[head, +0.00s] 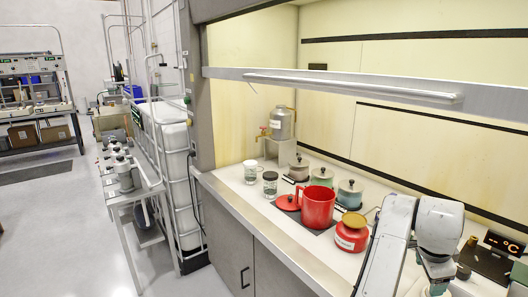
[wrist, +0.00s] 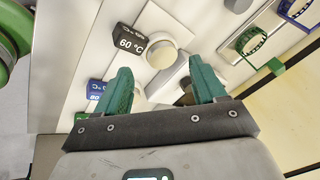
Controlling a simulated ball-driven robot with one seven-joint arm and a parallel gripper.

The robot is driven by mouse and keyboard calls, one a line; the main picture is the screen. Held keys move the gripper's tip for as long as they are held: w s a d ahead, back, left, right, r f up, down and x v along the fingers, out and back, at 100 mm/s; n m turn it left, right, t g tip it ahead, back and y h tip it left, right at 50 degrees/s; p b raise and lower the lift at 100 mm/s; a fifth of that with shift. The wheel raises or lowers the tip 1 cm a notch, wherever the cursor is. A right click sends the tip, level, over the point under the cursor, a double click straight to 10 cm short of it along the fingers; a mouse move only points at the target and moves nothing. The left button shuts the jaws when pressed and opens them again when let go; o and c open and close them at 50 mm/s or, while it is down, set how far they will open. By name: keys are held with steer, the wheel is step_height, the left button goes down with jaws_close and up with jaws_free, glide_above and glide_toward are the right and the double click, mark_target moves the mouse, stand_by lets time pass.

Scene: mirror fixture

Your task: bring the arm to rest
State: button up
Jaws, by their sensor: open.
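My arm (head: 391,245) reaches over the right part of the pale bench in the head view, bent at a grey-white joint. My gripper shows in the wrist view (wrist: 163,82), with two green fingers spread apart and nothing held between them. Beyond the fingers are a black display reading 60 °C (wrist: 131,43) and a pale round piece (wrist: 162,54) beside it. In the head view the gripper is low at the right, mostly hidden behind the arm and cut off by the frame edge.
Close to the arm's left stand a red-and-yellow jar (head: 352,233), a red mug (head: 318,208) and several lidded pots (head: 349,194). A °C display (head: 504,243) stands right of the arm. A sash bar (head: 350,87) crosses above the bench.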

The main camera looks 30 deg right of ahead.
steer(key=s+a+f+n+t+y, duration=0.2)
steer(key=a+f+n, duration=0.3)
steer(key=a+n, duration=0.4)
steer(key=s+a+f+n+t+y, duration=0.1)
steer(key=a+f+n, duration=0.5)
steer(key=a, duration=0.5)
steer(key=s+a+f+n+t+y, duration=0.2)
steer(key=a+f+n, duration=0.1)
steer(key=a+n, duration=0.75)
steer(key=s+d+f+m+g, duration=0.1)
steer(key=s+f+g, duration=0.3)
steer(key=s, duration=0.6)
step_height(320, 180, down, 2)
steer(key=shift+s+f+g, duration=0.15)
steer(key=shift+f+g, duration=0.05)
steer(key=shift+g, duration=0.1)
